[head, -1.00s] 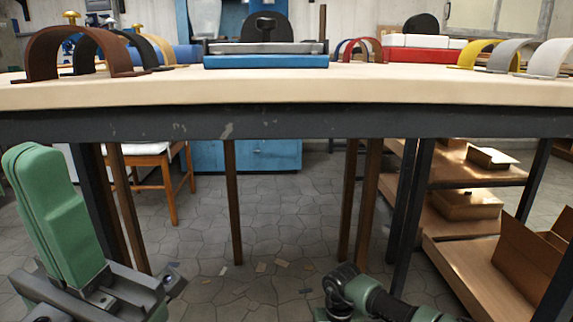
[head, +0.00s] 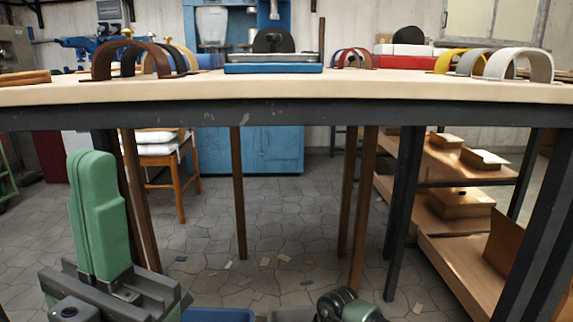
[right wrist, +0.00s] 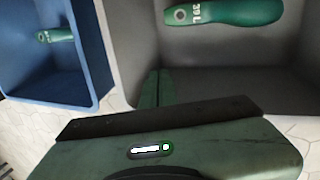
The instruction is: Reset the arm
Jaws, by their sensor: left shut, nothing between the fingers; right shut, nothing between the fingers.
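My left gripper (head: 92,165) is in the lower left of the head view. Its green fingers point up, shut together and empty, above a dark grey mount, in front of the workbench (head: 300,112). My right arm (head: 345,306) shows only at the bottom edge of the head view. In the right wrist view, my right gripper's green fingers (right wrist: 156,82) are shut and empty, over or at a grey bin (right wrist: 230,58). A green-handled tool (right wrist: 225,12) lies in that bin, apart from the fingers.
A blue bin (right wrist: 92,90) with another green-handled tool (right wrist: 56,35) is beside the grey one. The bench carries several curved straps (head: 522,62) and a blue-based press (head: 273,68). Its dark legs (head: 403,205) stand ahead. Wooden shelving (head: 455,255) is at right.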

